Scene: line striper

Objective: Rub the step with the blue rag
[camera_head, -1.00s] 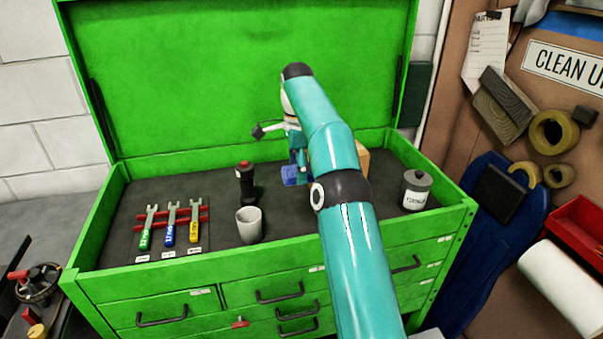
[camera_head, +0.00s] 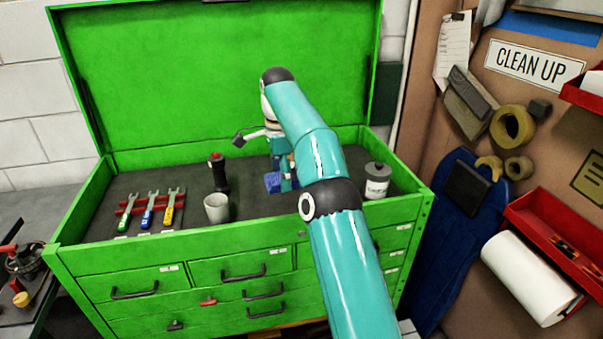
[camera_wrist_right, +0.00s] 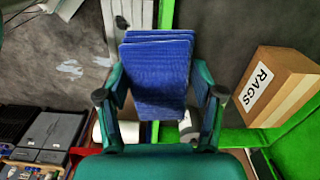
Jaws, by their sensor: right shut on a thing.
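My right gripper (camera_wrist_right: 160,98) is shut on the blue rag (camera_wrist_right: 157,66), a folded stack of cloth between its fingers in the right wrist view. In the head view, my right arm reaches over the green tool chest. A small part of the blue rag (camera_head: 272,182) shows low beside the gripper (camera_head: 281,165), above the chest's dark top tray; the arm hides part of the gripper. I cannot pick out the step for sure in either view. My left gripper is not in view.
The chest (camera_head: 75,225) has its lid raised behind. A grey cup (camera_head: 217,208), a black-and-red handle (camera_head: 218,172), several wrenches (camera_head: 150,208) and a lidded can (camera_head: 377,181) stand or lie in its tray. A RAGS box (camera_wrist_right: 280,85) shows in the wrist view.

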